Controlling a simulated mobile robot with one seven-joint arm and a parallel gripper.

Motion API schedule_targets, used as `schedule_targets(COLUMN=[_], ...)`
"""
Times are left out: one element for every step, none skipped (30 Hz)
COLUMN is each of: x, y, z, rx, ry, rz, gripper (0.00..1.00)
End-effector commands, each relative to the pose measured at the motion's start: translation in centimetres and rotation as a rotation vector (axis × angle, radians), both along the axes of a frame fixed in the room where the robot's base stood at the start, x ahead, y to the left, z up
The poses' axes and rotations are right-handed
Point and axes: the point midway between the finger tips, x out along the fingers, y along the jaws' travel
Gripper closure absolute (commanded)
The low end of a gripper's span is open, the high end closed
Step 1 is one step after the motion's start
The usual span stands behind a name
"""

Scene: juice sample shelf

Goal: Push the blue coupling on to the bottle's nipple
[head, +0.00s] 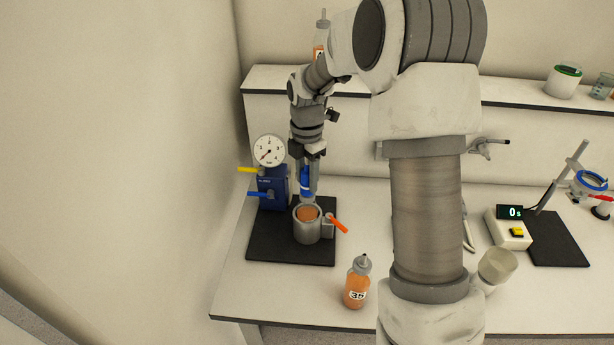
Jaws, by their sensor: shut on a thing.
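My gripper (308,184) points down at the left of the bench and is shut on the blue coupling (305,183). The fingers hide part of the coupling. Just below it stands a grey metal cup (307,232) with an orange clamp handle (338,224); orange shows inside its rim. I cannot tell whether that is a bottle, or whether the coupling touches anything. An orange bottle marked 35 (357,287), with a grey cap and a nipple on top, stands upright near the front edge, apart from my gripper.
A blue valve block (273,189) with yellow and blue levers and a round gauge (269,151) stands close left of my gripper. The cup is on a black mat (263,243). Another bottle (320,42) is on the raised shelf. A timer (508,230) sits right.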

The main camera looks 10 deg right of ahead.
Motion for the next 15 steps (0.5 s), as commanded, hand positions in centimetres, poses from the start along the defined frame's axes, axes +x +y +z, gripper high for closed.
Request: schedule_targets(x=[0.00, 0.01, 0.00, 0.00, -0.01, -0.03, -0.04, -0.05, -0.06, -0.07, -0.07, -0.06, -0.06, -0.04, -0.04], y=[0.01, 0.00, 0.01, 0.01, 0.02, 0.01, 0.00, 0.01, 0.00, 0.00, 0.00, 0.00, 0.00, 0.00, 0.00], z=[-0.26, -0.32, -0.40, -0.45, -0.45, -0.44, -0.46, -0.49, -0.52, -0.54, -0.55, -0.54, -0.52, -0.50, -0.47], rx=[0.000, 0.000, 0.000, 0.000, 0.000, 0.000, 0.000, 0.000, 0.000, 0.000, 0.000, 0.000, 0.000, 0.000, 0.000], ry=[0.000, 0.000, 0.000, 0.000, 0.000, 0.001, 0.001, 0.002, 0.002, 0.002, 0.002, 0.002, 0.002, 0.002, 0.002], rz=[0.000, 0.000, 0.000, 0.000, 0.000, 0.000, 0.000, 0.001, 0.001, 0.001, 0.001, 0.001, 0.001, 0.001, 0.000], gripper=[1.00, 1.00, 1.00, 1.00, 1.00, 1.00, 1.00, 1.00, 1.00, 0.51, 0.46, 0.39, 0.33, 0.28, 0.22])
